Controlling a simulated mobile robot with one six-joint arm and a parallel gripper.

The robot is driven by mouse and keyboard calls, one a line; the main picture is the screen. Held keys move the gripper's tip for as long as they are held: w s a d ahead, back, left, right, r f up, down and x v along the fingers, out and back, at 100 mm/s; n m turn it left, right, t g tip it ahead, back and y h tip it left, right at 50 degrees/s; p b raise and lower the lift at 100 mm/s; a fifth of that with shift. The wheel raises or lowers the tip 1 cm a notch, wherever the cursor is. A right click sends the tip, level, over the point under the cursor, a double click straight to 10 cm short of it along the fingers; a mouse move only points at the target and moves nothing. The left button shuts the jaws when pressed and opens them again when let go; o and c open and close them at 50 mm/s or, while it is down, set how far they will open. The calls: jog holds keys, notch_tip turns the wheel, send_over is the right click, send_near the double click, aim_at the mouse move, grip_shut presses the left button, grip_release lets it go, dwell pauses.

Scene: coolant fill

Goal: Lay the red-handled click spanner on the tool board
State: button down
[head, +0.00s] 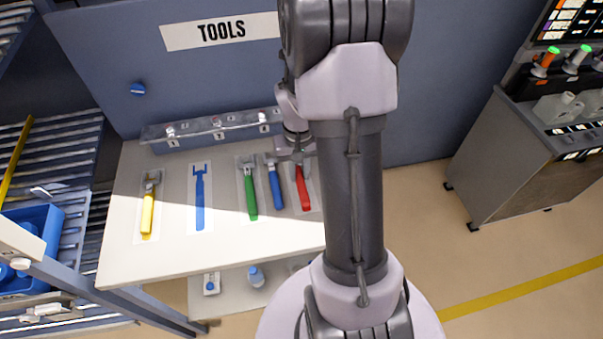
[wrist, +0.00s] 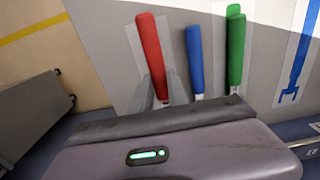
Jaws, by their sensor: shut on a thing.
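The red-handled click spanner (head: 303,188) is at the right end of the pale tool board (head: 172,245), over a light panel. My gripper (head: 298,160) is at its head end, and my arm hides part of that area. In the wrist view the red handle (wrist: 150,48) runs between my two grey fingers (wrist: 161,92), which are shut on the spanner. Its head is hidden behind my gripper body. The handle appears flat on or very close to the board; I cannot tell if it touches.
A blue-handled spanner (head: 275,185) lies close beside the red one. A green-handled (head: 250,190) and a yellow-handled tool (head: 148,210) lie further left. A painted blue outline (head: 200,200) is bare. A rail (head: 215,130) runs along the back. A grey cabinet (head: 500,170) stands right.

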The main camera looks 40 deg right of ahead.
aim_at(299, 167)
jog(key=shift+w+d+f, duration=0.1)
jog(key=shift+w+d, duration=0.65)
jog(key=shift+w, duration=0.15)
notch_tip(299, 167, down, 4)
jog(key=shift+w+d+r+b, duration=0.1)
jog(key=shift+d+b, duration=0.05)
jog(key=shift+b, duration=0.8)
jog(key=shift+r, duration=0.15)
jog(key=c, duration=1.3)
grip_release()
jog(key=shift+f, duration=0.2)
